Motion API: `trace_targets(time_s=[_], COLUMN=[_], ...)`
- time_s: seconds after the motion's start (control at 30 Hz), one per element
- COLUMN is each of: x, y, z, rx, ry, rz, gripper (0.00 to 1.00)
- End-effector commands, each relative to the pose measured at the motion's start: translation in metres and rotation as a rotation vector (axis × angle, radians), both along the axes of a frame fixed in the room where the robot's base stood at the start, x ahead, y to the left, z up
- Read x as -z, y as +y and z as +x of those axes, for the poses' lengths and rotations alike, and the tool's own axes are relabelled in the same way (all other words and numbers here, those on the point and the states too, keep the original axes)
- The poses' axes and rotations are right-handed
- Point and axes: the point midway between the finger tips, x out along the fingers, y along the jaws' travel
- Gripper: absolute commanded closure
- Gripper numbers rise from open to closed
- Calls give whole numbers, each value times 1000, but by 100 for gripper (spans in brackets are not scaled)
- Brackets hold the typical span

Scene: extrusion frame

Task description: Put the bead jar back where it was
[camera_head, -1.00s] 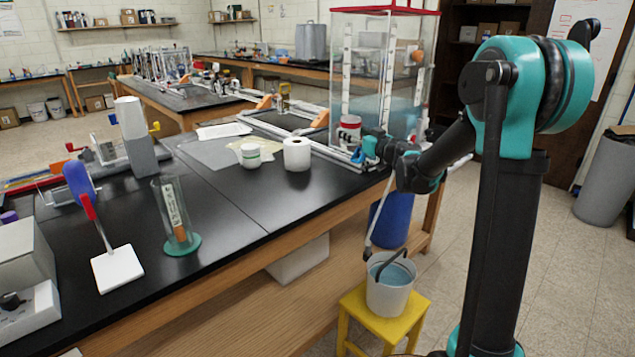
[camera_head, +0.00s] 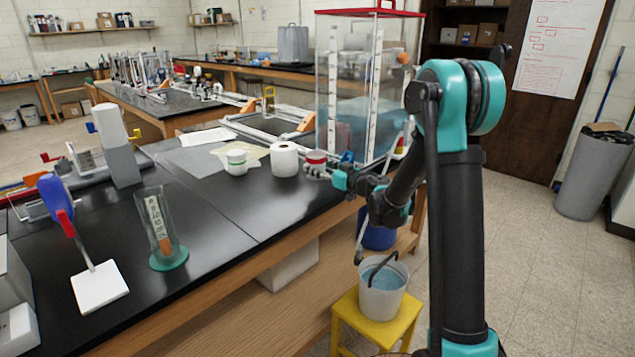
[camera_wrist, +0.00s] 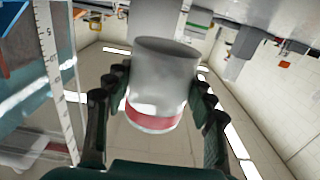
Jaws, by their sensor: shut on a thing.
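The jar (camera_head: 316,157), pale with a red band, is in my gripper (camera_head: 320,169), just right of the white paper roll in the head view. In the wrist view the jar (camera_wrist: 164,80) sits between the two dark fingers, which are shut on its sides. Its beads cannot be made out. The jar is low over the black bench near the tank; I cannot tell whether its base touches the bench. My arm reaches in from the right.
The tall water tank (camera_head: 345,95) stands right behind. A bucket (camera_head: 383,290) sits on a yellow stool below.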

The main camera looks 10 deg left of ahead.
Motion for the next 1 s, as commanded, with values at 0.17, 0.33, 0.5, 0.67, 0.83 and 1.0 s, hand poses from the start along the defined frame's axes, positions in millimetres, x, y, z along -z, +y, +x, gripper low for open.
trace_targets(time_s=[0.17, 0.33, 0.5, 0.67, 0.83, 1.0], x=[17, 26, 48, 57, 56, 59], y=[0, 0, 0, 0, 0, 0], z=[0, 0, 1, 0, 0, 0], rx=[0, 0, 0, 0, 0, 0], ry=[0, 0, 0, 0, 0, 0], rz=[0, 0, 0, 0, 0, 0], gripper=[76, 76, 76, 76, 76, 43])
